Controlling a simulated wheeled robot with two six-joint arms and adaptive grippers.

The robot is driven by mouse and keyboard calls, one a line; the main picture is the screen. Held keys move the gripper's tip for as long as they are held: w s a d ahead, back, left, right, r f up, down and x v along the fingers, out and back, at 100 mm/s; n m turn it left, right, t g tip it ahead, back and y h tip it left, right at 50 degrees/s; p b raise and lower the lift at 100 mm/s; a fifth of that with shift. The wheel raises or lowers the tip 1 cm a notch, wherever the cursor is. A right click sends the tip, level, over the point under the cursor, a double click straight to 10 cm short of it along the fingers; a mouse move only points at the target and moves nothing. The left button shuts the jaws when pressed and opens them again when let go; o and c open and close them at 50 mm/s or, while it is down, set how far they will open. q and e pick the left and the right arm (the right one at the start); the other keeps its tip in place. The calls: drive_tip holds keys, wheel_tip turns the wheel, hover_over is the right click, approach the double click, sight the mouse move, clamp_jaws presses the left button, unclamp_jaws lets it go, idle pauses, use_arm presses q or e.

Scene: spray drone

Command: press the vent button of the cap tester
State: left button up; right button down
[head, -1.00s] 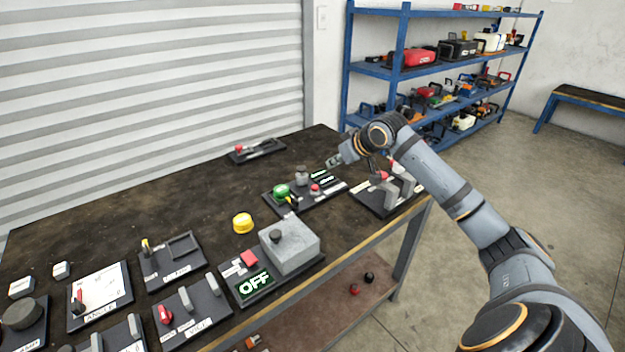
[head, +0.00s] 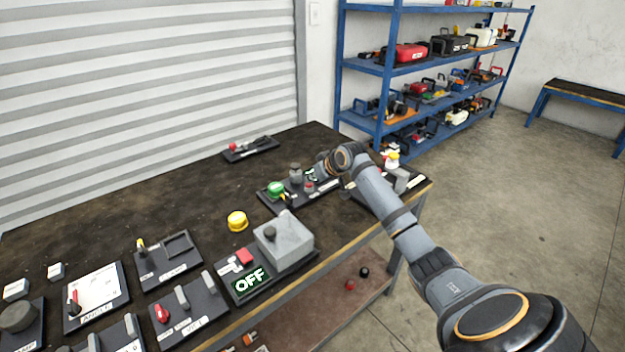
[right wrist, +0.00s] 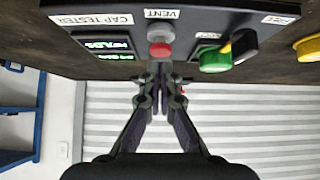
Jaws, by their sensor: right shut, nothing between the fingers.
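The cap tester (head: 325,193) is a dark panel near the table's front edge, right of centre in the head view. In the right wrist view its label (right wrist: 105,18) and lit display (right wrist: 122,43) show at upper left. The red vent button (right wrist: 160,50) sits below the VENT label on a grey body; it also shows in the head view (head: 309,186). A green cap (head: 275,188) stands at the panel's left. My right gripper (right wrist: 160,68) is shut and empty, its tips close to the red button; I cannot tell if they touch. My left gripper is out of view.
A panel with grey uprights (head: 402,178) stands right of the tester. A yellow cap (head: 237,221) and a grey box on an OFF panel (head: 284,243) are to its left. A black panel (head: 250,149) lies behind. The table (head: 190,200) is bare at the back left.

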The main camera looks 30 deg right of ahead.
drive_tip(key=shift+f, duration=0.45)
